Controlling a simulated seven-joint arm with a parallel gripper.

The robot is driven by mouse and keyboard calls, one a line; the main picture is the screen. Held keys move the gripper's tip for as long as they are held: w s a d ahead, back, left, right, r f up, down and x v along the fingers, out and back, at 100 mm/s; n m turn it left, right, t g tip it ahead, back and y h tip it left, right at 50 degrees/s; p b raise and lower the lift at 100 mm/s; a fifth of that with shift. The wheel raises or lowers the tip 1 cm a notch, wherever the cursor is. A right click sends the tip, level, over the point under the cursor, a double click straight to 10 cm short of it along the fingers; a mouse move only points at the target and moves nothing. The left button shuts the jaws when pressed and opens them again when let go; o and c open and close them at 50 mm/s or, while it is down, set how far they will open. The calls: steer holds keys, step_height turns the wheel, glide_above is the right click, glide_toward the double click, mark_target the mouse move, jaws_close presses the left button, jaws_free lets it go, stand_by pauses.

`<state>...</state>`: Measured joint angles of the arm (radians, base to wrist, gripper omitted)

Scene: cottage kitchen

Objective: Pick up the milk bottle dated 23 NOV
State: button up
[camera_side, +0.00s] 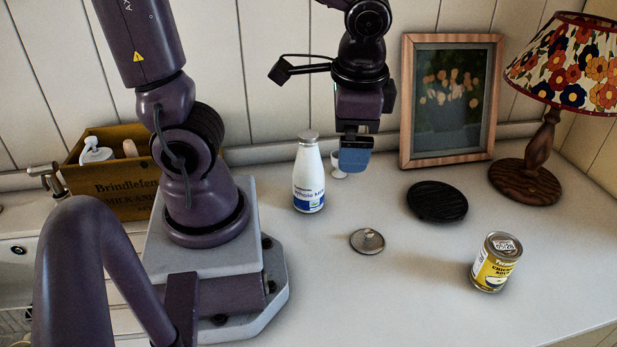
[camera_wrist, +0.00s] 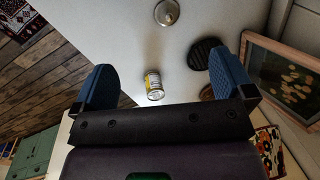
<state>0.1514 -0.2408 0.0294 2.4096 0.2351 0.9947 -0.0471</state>
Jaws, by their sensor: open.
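A white milk bottle (camera_side: 308,175) with a blue-and-white "Whole Milk" label and grey cap stands upright on the counter in the side view. Its date cannot be read. It does not show in the wrist view. My gripper (camera_side: 354,160) hangs above the counter, to the right of the bottle and apart from it. In the wrist view my gripper (camera_wrist: 163,85) has its two blue fingers wide apart with nothing between them at the tips; the can shows below, further off.
A yellow soup can (camera_side: 494,262), a round metal lid (camera_side: 367,241), a black trivet (camera_side: 437,201) and a small white cup (camera_side: 338,165) stand on the counter. A picture frame (camera_side: 404,110) and lamp (camera_side: 540,160) stand at the back right. A wooden crate (camera_side: 120,190) is left.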

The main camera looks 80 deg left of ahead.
step_height(320, 180, down, 14)
steer(key=a+m+g+y, duration=0.2)
steer(key=m+g+y, duration=0.35)
steer(key=y, duration=0.25)
steer(key=m+t+y, duration=0.4)
steer(key=m+y, duration=0.4)
steer(key=m, duration=0.1)
glide_toward(310, 192)
steer(key=shift+s+a+r, duration=0.1)
steer(key=shift+a+r, duration=0.1)
steer(key=shift+a, duration=0.15)
steer(key=a, duration=0.7)
steer(key=shift+s+a, duration=0.25)
steer(key=shift+a, duration=0.1)
steer(key=shift+w+a, duration=0.15)
steer(key=shift+a, duration=2.5)
steer(key=c, duration=1.3)
steer(key=shift+r, duration=0.1)
steer(key=shift+c, duration=1.4)
